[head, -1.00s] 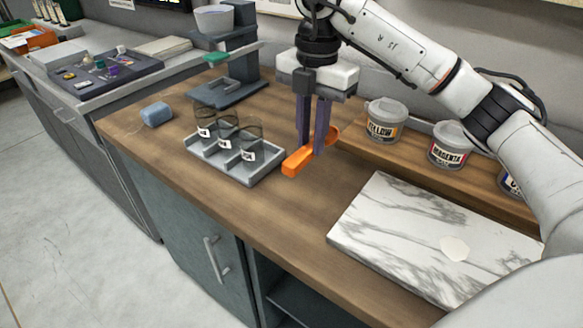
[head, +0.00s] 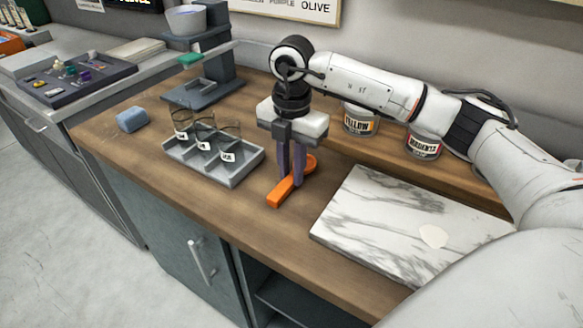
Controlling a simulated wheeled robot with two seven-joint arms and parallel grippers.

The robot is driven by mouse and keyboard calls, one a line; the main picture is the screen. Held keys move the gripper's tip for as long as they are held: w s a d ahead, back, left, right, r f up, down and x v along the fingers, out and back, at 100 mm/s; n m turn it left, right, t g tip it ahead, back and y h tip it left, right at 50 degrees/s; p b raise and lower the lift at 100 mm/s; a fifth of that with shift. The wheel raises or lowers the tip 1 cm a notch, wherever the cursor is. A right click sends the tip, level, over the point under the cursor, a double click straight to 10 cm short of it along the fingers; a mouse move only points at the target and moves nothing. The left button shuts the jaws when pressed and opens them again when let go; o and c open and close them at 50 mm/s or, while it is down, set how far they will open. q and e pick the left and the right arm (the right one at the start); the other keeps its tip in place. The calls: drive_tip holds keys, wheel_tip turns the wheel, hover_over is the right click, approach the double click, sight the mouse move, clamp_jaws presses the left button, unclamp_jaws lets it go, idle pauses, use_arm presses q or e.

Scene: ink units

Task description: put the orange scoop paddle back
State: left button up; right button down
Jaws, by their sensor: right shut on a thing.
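The orange scoop paddle (head: 279,195) is in the middle of the wooden counter area, between the grey cup tray and the marble slab. My right gripper (head: 291,185) points straight down and is shut on the paddle, its dark fingers around the middle. The handle end points toward the front of the counter, and the round scoop end shows behind the fingers, to the right. The paddle is low, at or just above the wood; I cannot tell if it touches. My left gripper is out of view.
The grey tray (head: 243,172) with several labelled clear cups stands left of the paddle. The marble slab (head: 365,225) with a pale blob lies right. The yellow tub (head: 360,122) and magenta tub (head: 424,147) stand behind. A blue block (head: 132,120) lies far left.

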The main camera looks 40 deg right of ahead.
sight(292, 177)
drive_tip(key=c, duration=1.6)
unclamp_jaws()
wheel_tip(292, 177, up, 12)
drive_tip(key=shift+r, duration=0.1)
